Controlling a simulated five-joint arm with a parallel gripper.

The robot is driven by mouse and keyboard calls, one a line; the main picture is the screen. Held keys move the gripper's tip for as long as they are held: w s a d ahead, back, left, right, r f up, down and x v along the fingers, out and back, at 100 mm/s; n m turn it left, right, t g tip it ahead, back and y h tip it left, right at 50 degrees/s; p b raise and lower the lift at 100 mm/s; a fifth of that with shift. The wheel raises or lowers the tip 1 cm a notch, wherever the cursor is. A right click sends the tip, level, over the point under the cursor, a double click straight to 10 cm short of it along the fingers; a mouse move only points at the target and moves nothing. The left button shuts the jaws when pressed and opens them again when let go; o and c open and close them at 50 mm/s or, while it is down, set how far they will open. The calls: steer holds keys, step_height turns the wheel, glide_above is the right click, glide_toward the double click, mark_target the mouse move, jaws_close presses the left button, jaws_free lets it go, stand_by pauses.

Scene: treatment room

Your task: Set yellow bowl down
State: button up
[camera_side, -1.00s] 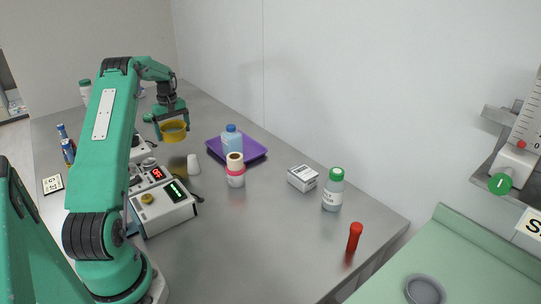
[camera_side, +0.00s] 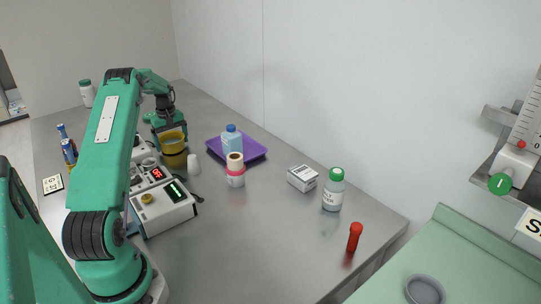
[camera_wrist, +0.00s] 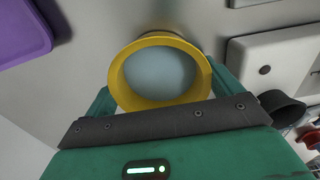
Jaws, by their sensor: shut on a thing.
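The yellow bowl (camera_side: 174,146) is upright at the far part of the steel table, its underside at or very near the tabletop. I cannot tell whether it touches. In the wrist view the bowl (camera_wrist: 119,86) shows from above as a yellow rim around a pale grey-blue inside. My gripper (camera_side: 168,132) is shut on the bowl, with the fingers pointing down at it. In the wrist view the jaws of my gripper (camera_wrist: 160,90) lie at both sides of the bowl, partly hidden by it.
A purple tray (camera_side: 251,155) with a blue-capped bottle (camera_side: 231,136) stands right of the bowl. A white cup-like piece (camera_side: 194,165) is close in front. White devices with lit displays (camera_side: 165,210) stand nearer.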

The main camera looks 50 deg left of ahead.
steer(key=shift+f, duration=0.15)
steer(key=o, duration=0.7)
step_height(320, 180, up, 12)
steer(key=shift+r, duration=0.2)
stand_by(0.3)
stand_by(0.5)
